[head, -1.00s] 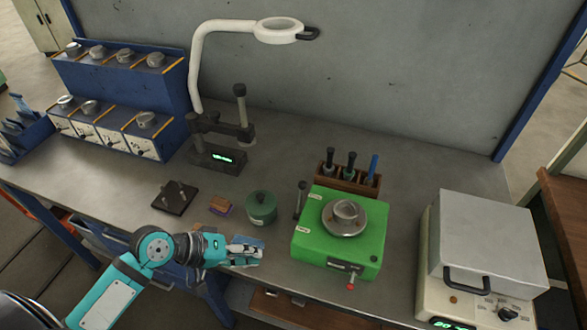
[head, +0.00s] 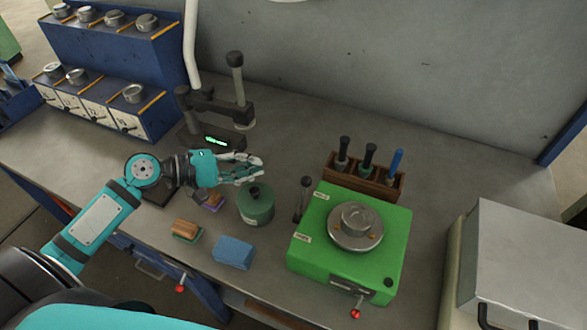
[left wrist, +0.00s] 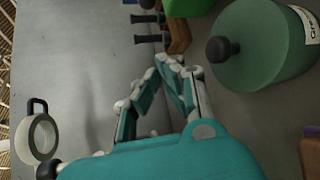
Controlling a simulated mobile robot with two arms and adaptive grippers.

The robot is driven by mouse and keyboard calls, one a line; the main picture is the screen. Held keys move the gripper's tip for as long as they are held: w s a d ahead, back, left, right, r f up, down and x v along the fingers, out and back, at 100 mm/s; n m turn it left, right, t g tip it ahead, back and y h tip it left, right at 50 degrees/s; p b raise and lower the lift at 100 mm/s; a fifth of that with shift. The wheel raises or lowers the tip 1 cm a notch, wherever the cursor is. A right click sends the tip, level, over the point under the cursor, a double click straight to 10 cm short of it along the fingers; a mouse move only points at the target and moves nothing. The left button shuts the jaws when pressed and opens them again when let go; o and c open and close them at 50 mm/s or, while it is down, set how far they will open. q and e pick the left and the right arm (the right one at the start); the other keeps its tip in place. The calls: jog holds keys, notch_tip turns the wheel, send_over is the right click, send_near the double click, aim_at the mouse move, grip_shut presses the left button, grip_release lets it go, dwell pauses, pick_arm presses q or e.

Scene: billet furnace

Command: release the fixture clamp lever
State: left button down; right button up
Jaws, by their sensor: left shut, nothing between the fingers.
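The green fixture box (head: 345,252) stands on the bench right of centre, with a round metal fixture (head: 355,225) on top. A black-handled lever (head: 302,197) stands upright at its left side, and a red-knobbed lever (head: 356,312) sticks out at its front. I cannot tell which is the clamp lever. My left gripper (head: 258,169) is shut and empty, above the bench behind the green lidded pot (head: 256,205), to the left of the box and touching neither lever. In the left wrist view my fingers (left wrist: 168,62) converge beside the pot (left wrist: 262,45). My right gripper is not in view.
A wooden rack (head: 362,180) with handled tools stands behind the box. A blue block (head: 233,252) and a brush (head: 187,229) lie in front of the pot. A dark post stand (head: 215,120) is behind my gripper. A grey-lidded unit (head: 520,265) stands at right.

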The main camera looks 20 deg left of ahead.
aim_at(302, 201)
pick_arm(q)
jog(key=shift+w+d, duration=0.3)
jog(key=shift+w, duration=0.05)
jog(key=p+x, duration=0.3)
jog(key=x, duration=0.6)
jog(key=s+p, duration=0.1)
jog(key=s+d+p, duration=0.1)
jog(key=s+d+r+p, duration=0.1)
jog(key=shift+s+r, duration=0.1)
jog(key=shift+s, duration=0.15)
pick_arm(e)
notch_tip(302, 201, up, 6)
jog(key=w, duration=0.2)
pick_arm(q)
jog(key=shift+w, duration=0.1)
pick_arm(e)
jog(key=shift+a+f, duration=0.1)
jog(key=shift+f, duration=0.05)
